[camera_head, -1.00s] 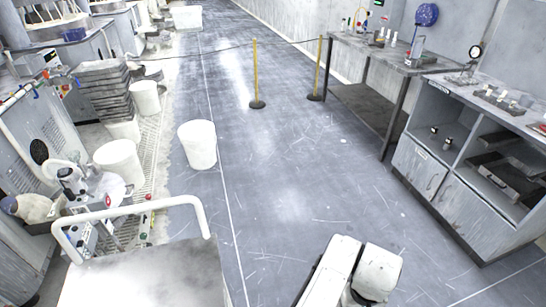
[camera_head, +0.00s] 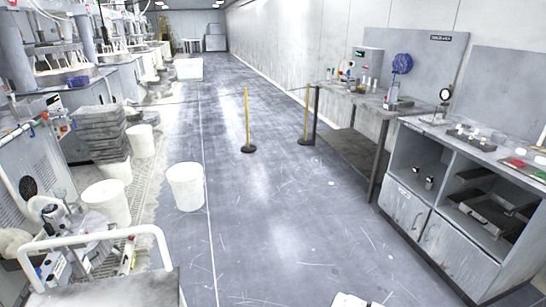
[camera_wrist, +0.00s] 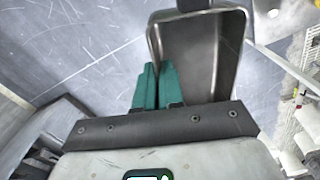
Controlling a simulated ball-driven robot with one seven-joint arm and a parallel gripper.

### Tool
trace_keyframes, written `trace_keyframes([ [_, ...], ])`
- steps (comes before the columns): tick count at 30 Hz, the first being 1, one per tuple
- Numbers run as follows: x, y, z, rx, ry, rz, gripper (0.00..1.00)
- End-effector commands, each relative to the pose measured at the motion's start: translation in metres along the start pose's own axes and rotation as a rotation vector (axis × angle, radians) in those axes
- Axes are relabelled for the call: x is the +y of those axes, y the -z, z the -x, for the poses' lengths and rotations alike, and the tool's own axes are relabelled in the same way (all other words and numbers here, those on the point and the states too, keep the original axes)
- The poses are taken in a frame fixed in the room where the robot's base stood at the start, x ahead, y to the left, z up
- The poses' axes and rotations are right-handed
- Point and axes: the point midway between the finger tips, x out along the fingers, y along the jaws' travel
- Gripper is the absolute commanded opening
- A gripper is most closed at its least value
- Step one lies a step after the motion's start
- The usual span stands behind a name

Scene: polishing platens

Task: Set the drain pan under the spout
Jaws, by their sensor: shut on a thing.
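In the wrist view a grey metal pan (camera_wrist: 184,52) with a raised, rounded rim lies just beyond the teal fingers of my gripper (camera_wrist: 158,82). The fingers are shut on the pan's near left wall, one on each side of it. A dark strip shows across the pan's right part; I cannot tell what it is. The pan's near end is hidden behind the gripper. In the head view my gripper and the pan are out of sight. No spout can be made out clearly in either view.
A white-railed cart (camera_head: 95,287) stands at the lower left, beside white buckets (camera_head: 186,187) and stacked grey trays (camera_head: 99,133). Yellow and black posts (camera_head: 247,122) hold a rope across the aisle. A cabinet bench (camera_head: 455,215) stands right.

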Motion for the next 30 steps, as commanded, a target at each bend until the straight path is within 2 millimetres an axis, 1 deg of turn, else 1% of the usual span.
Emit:
trace_keyframes([
  [1, 0.000, 0.000, -0.009, 0.000, 0.000, 0.000, 0.00],
  [7, 0.000, 0.000, -0.032, 0.000, 0.000, 0.000, 0.00],
  [13, 0.000, 0.000, -0.067, -0.001, 0.000, 0.001, 0.00],
  [15, 0.000, 0.000, -0.075, -0.001, 0.000, 0.001, 0.00],
  [19, -0.001, 0.000, -0.080, -0.001, 0.003, 0.000, 0.00],
  [25, -0.001, 0.000, -0.079, -0.001, 0.005, -0.001, 0.00],
  [30, 0.002, 0.000, -0.079, -0.001, -0.005, 0.001, 0.00],
])
